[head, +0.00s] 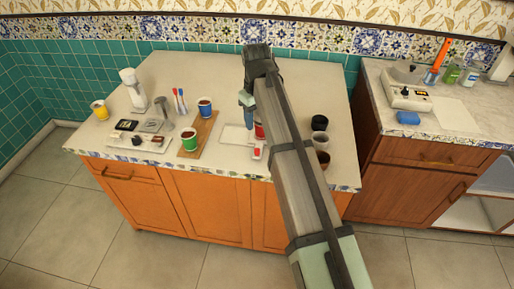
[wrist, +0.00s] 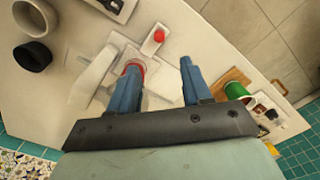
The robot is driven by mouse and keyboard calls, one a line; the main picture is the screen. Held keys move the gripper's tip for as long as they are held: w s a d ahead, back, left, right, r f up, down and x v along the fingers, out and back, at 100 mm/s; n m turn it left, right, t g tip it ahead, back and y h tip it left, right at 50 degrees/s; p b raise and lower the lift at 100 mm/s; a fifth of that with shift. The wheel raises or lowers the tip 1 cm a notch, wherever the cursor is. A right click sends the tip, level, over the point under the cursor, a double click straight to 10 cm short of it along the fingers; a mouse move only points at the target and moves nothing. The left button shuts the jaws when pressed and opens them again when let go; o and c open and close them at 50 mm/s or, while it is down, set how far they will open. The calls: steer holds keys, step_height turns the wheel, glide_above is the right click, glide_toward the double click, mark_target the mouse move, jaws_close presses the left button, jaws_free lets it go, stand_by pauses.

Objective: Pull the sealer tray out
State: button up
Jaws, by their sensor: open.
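A white sealer-like device (wrist: 92,78) lies on the counter below my gripper in the wrist view. A red ring (wrist: 133,66) shows right at the tip of the left finger; I cannot tell whether they touch. A white piece with a red knob (wrist: 159,36) is just beyond the fingers. In the head view this red and white piece (head: 258,152) shows beside my arm, near a flat white panel (head: 235,136). I cannot tell which part is the tray. My gripper (wrist: 158,70) is open, its blue fingers pointing down at the device. My arm hides much of it in the head view.
A wooden board (head: 203,132) with a green cup (head: 189,140) and a blue cup (head: 205,107) is left of the device. A black cup (head: 319,123) and a grey cup (head: 320,141) stand to its right.

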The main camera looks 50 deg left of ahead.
mark_target(257, 150)
step_height(257, 150, down, 13)
steer(key=shift+f, duration=0.1)
stand_by(0.5)
jaws_close()
stand_by(0.4)
